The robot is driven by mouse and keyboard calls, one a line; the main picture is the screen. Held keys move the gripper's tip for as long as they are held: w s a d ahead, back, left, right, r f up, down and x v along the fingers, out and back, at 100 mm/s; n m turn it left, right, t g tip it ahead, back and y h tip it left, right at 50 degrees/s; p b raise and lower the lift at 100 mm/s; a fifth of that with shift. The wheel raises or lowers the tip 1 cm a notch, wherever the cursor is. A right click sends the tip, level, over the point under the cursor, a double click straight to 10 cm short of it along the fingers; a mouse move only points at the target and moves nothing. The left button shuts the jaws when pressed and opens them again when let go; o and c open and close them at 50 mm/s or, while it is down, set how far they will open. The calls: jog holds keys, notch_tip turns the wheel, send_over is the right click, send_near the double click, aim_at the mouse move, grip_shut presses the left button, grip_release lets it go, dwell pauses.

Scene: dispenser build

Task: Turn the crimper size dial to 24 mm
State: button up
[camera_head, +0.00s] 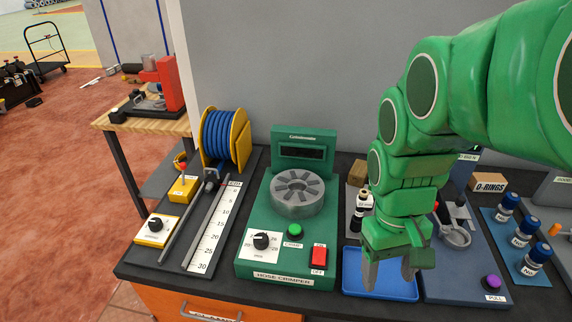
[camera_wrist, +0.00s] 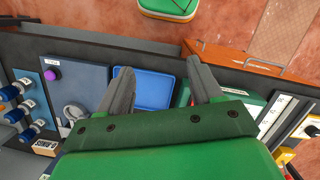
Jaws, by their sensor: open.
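The green hose crimper (camera_head: 288,230) stands at the middle of the bench in the head view. Its size dial (camera_head: 261,241) is a black knob on a white plate at the front left. I cannot read the dial's marks or its setting. A green CRIMP button (camera_head: 294,231) and a red switch (camera_head: 318,257) sit to the right of the dial. My gripper (camera_head: 390,274) is open and empty, pointing down above the blue tray, right of the crimper and apart from the dial. In the wrist view my gripper (camera_wrist: 165,82) shows two spread fingers with the dial out of sight.
The blue tray (camera_head: 350,286) lies under my gripper. A hose reel (camera_head: 226,138), a ruler plate (camera_head: 214,225) and another black knob (camera_head: 156,224) stand left of the crimper. Blue bottles (camera_head: 521,232) and a purple button (camera_head: 491,282) are at the right.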

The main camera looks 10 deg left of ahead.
jog(key=w+a+n, duration=0.3)
jog(key=w+a, duration=0.2)
jog(key=w, duration=0.2)
jog(key=n+t+h, duration=0.1)
jog(key=n+h, duration=0.2)
jog(key=n, duration=0.6)
send_near(260, 237)
jog(key=f, duration=0.1)
jog(key=shift+x, duration=4.1)
jog(key=shift+s+d+r, duration=0.1)
jog(key=shift+c, duration=0.4)
jog(key=c, duration=1)
